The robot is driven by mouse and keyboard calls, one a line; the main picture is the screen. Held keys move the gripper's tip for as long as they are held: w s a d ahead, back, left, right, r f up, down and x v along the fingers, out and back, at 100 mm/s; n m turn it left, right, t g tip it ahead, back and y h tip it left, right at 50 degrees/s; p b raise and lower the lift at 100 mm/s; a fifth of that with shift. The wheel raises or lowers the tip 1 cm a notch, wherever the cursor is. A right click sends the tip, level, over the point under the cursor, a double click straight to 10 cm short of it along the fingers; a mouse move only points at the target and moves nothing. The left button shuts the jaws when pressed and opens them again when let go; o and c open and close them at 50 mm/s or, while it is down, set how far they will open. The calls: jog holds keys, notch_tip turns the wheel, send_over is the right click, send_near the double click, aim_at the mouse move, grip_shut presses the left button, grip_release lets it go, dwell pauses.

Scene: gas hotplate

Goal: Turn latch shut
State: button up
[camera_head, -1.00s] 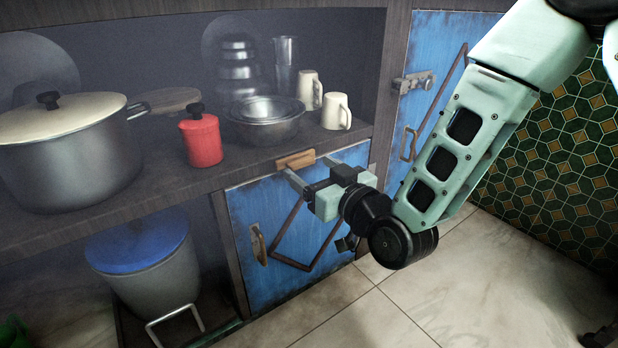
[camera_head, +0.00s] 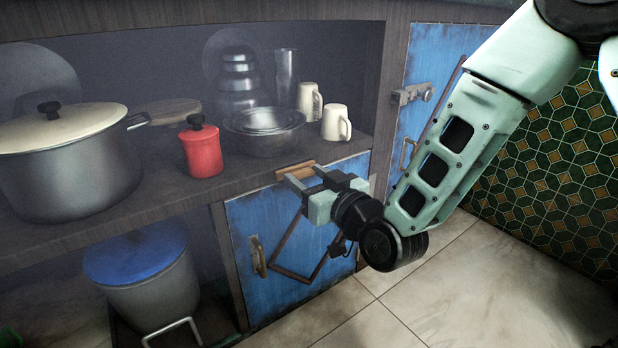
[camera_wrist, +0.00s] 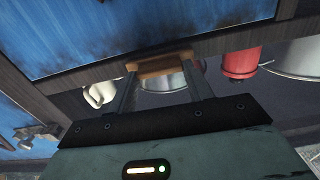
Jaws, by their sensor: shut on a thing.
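The latch (camera_head: 296,171) is a small light-brown wooden bar. It lies nearly level along the shelf edge, just above the top of the lower blue door (camera_head: 262,222), which appears closed. My gripper (camera_head: 304,180) reaches it from the front right, its two fingers near the bar's two ends. In the wrist view the latch (camera_wrist: 160,64) spans between the fingertips of my gripper (camera_wrist: 161,74), which is shut on it. The latch's pivot is hidden.
A red canister (camera_head: 201,150), metal bowls (camera_head: 264,130) and white mugs (camera_head: 335,123) stand on the shelf just above. A large pot (camera_head: 70,170) is at left. A second blue door (camera_head: 425,70) with a metal bolt (camera_head: 412,93) is at right. The tiled floor in front is clear.

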jog(key=m+p, duration=0.2)
jog(key=m, duration=0.2)
jog(key=shift+d, duration=0.1)
jog(key=m+p, duration=0.2)
jog(key=m, duration=0.2)
jog(key=shift+w+m, duration=0.1)
jog(key=shift+m, duration=0.3)
jog(key=m+p, duration=0.3)
jog(key=m, duration=0.2)
jog(key=shift+d+f, duration=0.1)
jog(key=shift+f+m+p, duration=0.1)
jog(key=shift+m+p, duration=1.1)
jog(key=shift+m, duration=0.7)
jog(key=o, duration=1)
